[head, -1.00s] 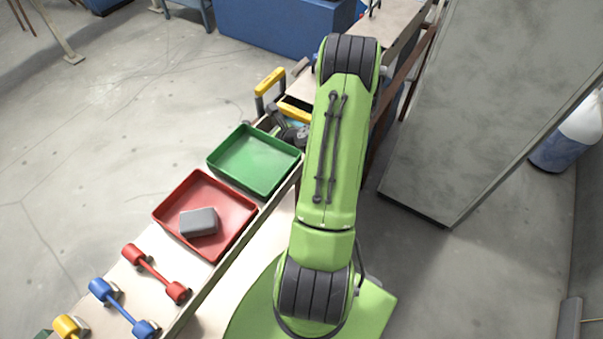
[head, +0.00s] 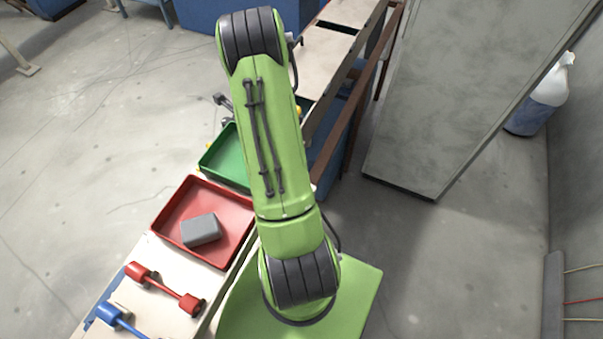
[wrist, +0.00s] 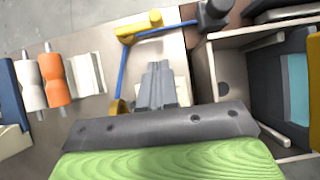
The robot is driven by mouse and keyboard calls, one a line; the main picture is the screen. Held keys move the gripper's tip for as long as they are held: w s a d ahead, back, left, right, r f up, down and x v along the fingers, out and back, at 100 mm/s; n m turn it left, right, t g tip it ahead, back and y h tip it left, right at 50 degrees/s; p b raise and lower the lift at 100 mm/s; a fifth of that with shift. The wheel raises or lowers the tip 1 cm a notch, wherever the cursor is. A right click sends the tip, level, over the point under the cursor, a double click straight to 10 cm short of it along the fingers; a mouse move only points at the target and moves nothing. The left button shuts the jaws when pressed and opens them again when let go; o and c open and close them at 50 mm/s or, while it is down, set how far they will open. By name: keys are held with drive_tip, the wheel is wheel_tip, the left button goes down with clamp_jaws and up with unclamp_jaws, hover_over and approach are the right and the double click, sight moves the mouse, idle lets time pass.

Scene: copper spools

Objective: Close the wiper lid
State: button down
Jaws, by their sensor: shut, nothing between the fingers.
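My gripper (wrist: 156,70) shows in the wrist view as two grey fingers pressed together with nothing between them. It is above a pale bench surface. An open box (wrist: 204,72) with pale walls is to the right of the fingers, apart from them. A dark grey panel and a teal piece (wrist: 297,88) show in the box's right part. I cannot tell for sure which part is the wiper lid. A blue rod frame with yellow ends (wrist: 127,30) is at the upper left of the fingers. In the head view my arm hides the gripper and the box.
In the head view, a red tray (head: 166,224) holds a grey block (head: 201,230), beside a partly hidden green tray (head: 212,158). Red (head: 165,288) and blue (head: 118,318) dumbbell-shaped pieces lie nearer. A tall grey panel (head: 440,90) stands right. White and orange rollers (wrist: 57,75) are left of the fingers.

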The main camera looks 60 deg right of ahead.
idle(0.3)
drive_tip(key=w+r+p, duration=0.2)
drive_tip(key=w+r, duration=0.2)
drive_tip(key=r, duration=0.8)
drive_tip(key=shift+w+a+r, duration=0.15)
drive_tip(key=shift+w, duration=0.2)
